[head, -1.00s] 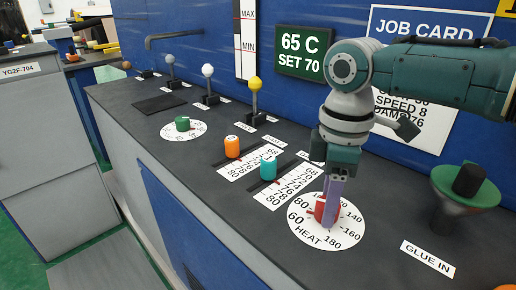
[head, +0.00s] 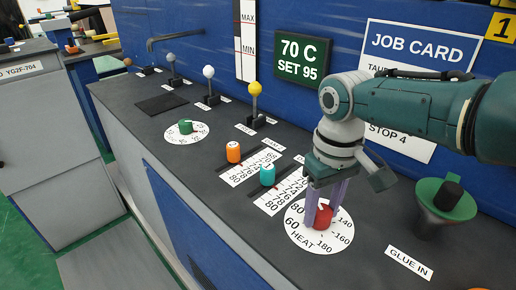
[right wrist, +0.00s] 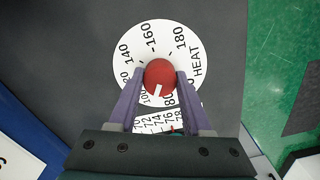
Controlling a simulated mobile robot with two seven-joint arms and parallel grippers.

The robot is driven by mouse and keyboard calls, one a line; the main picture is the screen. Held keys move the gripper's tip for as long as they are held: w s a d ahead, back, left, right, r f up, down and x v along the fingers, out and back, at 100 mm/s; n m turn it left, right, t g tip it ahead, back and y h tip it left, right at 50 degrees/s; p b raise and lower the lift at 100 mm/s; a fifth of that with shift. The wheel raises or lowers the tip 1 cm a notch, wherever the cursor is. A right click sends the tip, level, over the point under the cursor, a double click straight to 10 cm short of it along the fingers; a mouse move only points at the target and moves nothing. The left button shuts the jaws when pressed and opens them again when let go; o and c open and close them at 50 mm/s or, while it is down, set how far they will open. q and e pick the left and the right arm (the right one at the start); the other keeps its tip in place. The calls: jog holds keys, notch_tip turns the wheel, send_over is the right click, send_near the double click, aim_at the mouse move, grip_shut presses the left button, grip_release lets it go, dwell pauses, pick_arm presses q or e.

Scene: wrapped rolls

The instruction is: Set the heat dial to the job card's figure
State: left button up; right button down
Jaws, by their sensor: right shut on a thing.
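The heat dial is a red knob (head: 322,217) with a white pointer mark, on a round white scale (head: 305,236) marked HEAT. My right gripper (head: 323,205) is shut on the knob, one purple finger on each side. In the right wrist view the knob (right wrist: 159,74) sits between the fingertips (right wrist: 159,80), its mark between 80 and 100. The display (head: 303,60) reads 70 C, SET 95. The job card (head: 425,50) is on the blue wall; my right arm hides its middle lines, and its heat figure cannot be read. My left gripper is not in view.
An orange slider (head: 233,152) and a teal slider (head: 267,174) stand left of the heat dial. Farther left are a green dial (head: 186,126) and several ball-topped levers. A green glue funnel (head: 458,199) stands to the right.

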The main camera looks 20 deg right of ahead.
jog(key=m+p, duration=0.1)
jog(key=m, duration=0.3)
jog(key=shift+a+r+m, duration=0.1)
jog(key=shift+m, duration=0.2)
jog(key=m, duration=0.5)
jog(key=shift+p, duration=0.3)
jog(key=m, duration=0.7)
jog(key=shift+m, duration=1.8)
jog(key=shift+c, duration=1.7)
grip_release()
